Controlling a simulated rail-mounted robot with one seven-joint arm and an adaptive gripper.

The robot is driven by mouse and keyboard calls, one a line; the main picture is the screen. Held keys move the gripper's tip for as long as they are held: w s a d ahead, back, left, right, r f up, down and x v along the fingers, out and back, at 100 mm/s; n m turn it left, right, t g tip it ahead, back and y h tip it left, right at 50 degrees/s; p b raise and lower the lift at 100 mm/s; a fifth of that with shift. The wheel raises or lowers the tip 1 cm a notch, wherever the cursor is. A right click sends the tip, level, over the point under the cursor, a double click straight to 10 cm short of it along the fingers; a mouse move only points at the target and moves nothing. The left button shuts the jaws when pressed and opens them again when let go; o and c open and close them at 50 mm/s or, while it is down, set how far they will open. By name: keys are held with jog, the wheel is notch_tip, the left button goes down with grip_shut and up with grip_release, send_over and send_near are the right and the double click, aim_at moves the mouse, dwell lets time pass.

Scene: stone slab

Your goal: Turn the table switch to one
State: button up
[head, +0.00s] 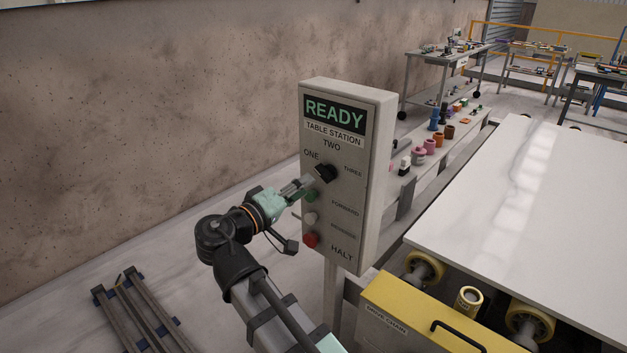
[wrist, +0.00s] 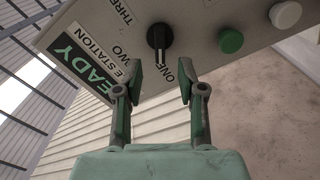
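The table switch is a black knob (head: 324,173) on a grey control box (head: 345,105), amid the labels ONE, TWO and THREE. In the wrist view the knob (wrist: 159,37) has a white mark on its lower end, on the side near the ONE label; its exact setting is hard to tell. My gripper (head: 308,182) is at the knob's lower left in the head view. In the wrist view my gripper (wrist: 160,80) is open and empty, its two fingers apart, with the knob ahead of the gap. Contact cannot be told.
Below the knob are a green button (wrist: 230,40), a white button (head: 309,218) and a red HALT button (head: 311,240). The stone slab (head: 530,200) lies on rollers to the right, behind a yellow drive chain cover (head: 420,315). A wall stands behind at left.

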jog(key=shift+v, duration=2.65)
jog(key=shift+a, duration=0.1)
notch_tip(320, 180, down, 30)
jog(key=d+n+g+y, duration=0.2)
jog(key=n+g+y, duration=0.2)
jog(key=g+y, duration=0.2)
jog(key=s+d+f+m+g+y, duration=0.1)
jog(key=s+d+f+g, duration=0.3)
jog(key=f, duration=0.6)
jog(key=s+d+f+m+g, duration=0.1)
jog(key=s+d+f+g, duration=0.1)
jog(key=d+f, duration=0.5)
jog(key=s+d+f+m+g+y+p, duration=0.1)
jog(key=s+d+f+m+g+y, duration=0.1)
jog(key=s+d+f, duration=0.5)
jog(key=s+d+f+m+g+y, duration=0.2)
jog(key=s+d+f+m+g, duration=0.2)
jog(key=s+f, duration=0.9)
jog(key=s+d+g, duration=0.2)
jog(key=s+g, duration=0.1)
jog(key=s, duration=0.5)
jog(key=shift+s+d+f+m+p, duration=0.2)
jog(key=shift+d+f+m+p, duration=0.1)
jog(key=shift+d+f+p, duration=0.1)
